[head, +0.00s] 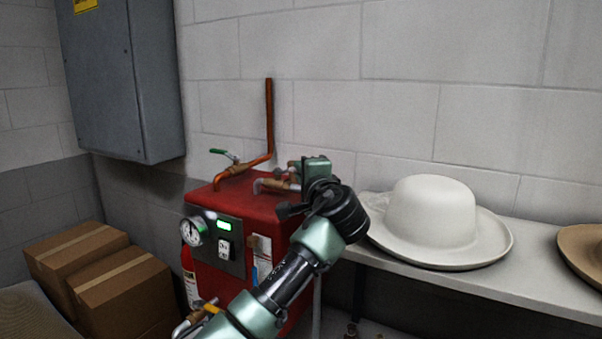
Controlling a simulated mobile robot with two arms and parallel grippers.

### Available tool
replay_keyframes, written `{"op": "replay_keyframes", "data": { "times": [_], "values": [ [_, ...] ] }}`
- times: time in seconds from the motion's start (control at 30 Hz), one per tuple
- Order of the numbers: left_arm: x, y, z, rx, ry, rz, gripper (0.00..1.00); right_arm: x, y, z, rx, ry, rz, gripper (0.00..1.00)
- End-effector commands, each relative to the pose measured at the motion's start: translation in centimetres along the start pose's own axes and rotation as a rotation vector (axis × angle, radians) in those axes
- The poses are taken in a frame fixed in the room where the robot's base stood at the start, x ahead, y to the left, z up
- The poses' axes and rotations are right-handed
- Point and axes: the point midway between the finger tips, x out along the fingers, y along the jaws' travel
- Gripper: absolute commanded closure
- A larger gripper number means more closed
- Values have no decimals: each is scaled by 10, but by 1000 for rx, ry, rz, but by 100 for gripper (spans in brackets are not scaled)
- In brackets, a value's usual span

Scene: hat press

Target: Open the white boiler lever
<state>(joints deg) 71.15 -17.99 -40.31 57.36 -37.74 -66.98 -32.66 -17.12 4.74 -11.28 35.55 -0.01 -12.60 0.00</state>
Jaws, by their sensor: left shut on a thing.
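The red boiler (268,212) stands against the wall, with a gauge and a green-lit panel on its front. A brass valve with a pale pipe end (270,185) sits on its top right. My left gripper (296,178) is at this valve, its arm rising from the bottom of the head view. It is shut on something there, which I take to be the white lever. The gripper and wrist hide the lever, so its angle cannot be told. My right gripper is not in view.
A green-handled valve (224,154) with a copper pipe (269,115) is at the boiler's top back. A white hat (435,215) and a brown hat (585,250) lie on the shelf (480,284) to the right. Cardboard boxes (120,285) and a grey wall cabinet (110,80) are left.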

Motion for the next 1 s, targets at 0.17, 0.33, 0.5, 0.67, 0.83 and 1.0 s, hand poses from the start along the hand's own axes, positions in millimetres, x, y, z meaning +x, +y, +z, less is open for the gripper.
{"op": "replay_keyframes", "data": {
  "times": [0.17,0.33,0.5,0.67,0.83,1.0],
  "values": [
    [0,-1,-2,-2,-10,-1,100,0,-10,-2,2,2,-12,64],
    [0,-1,-1,-2,-12,-2,100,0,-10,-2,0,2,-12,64],
    [0,-2,-1,-2,-12,-2,88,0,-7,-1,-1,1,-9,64],
    [1,-1,0,-1,-13,-2,69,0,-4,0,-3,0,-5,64],
    [1,-1,0,-1,-13,-1,69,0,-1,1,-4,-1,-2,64],
    [-7,1,-1,-1,-11,-2,69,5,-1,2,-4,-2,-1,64]
  ]
}}
